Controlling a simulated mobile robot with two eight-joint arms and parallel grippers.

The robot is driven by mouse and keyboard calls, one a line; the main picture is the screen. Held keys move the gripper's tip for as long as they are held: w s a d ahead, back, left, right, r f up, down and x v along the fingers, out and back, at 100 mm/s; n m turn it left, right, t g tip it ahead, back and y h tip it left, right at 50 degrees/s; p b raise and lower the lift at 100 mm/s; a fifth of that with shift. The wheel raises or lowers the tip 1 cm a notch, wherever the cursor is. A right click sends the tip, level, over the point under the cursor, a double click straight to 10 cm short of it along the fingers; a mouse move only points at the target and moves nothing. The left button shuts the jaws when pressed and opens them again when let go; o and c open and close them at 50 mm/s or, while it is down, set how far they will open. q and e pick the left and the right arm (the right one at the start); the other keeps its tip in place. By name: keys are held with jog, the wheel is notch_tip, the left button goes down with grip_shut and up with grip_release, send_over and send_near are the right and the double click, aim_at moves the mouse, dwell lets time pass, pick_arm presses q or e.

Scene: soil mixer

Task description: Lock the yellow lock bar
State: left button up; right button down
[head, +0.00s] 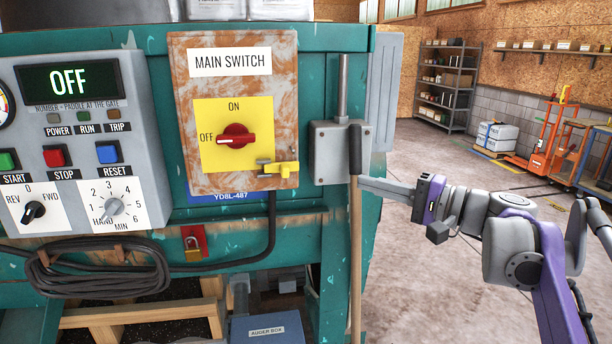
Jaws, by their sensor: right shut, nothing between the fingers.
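The yellow lock bar (282,168) sits at the lower right corner of the yellow switch plate (212,162), on the rusty main switch box (184,78). The red rotary knob (236,136) on that plate has its handle lying roughly level, toward the OFF label. A brass padlock with a red tag (193,250) hangs on the teal machine below the box. My right gripper (364,184) is shut and empty, to the right of the lock bar and apart from it, beside the wooden pole. My left gripper is not in view.
A control panel (90,78) reading OFF is at left. A coiled black cable (95,268) hangs below it. A grey box with an upright lever (328,150) and a wooden pole (355,240) stand between my gripper and the switch box. Open floor lies at right.

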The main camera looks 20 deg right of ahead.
aim_at(283, 174)
jog(key=shift+a, duration=0.1)
jog(key=s+a+x, duration=0.1)
jog(key=a+x, duration=0.1)
jog(key=x, duration=1)
jog(key=shift+w+a, duration=0.15)
jog(key=shift+a, duration=0.3)
jog(key=shift+a, duration=0.1)
jog(key=a, duration=0.1)
jog(key=a+p, duration=0.1)
jog(key=a, duration=0.1)
jog(key=shift+w+a, duration=0.15)
jog(key=shift+w, duration=0.25)
jog(key=shift+p, duration=0.3)
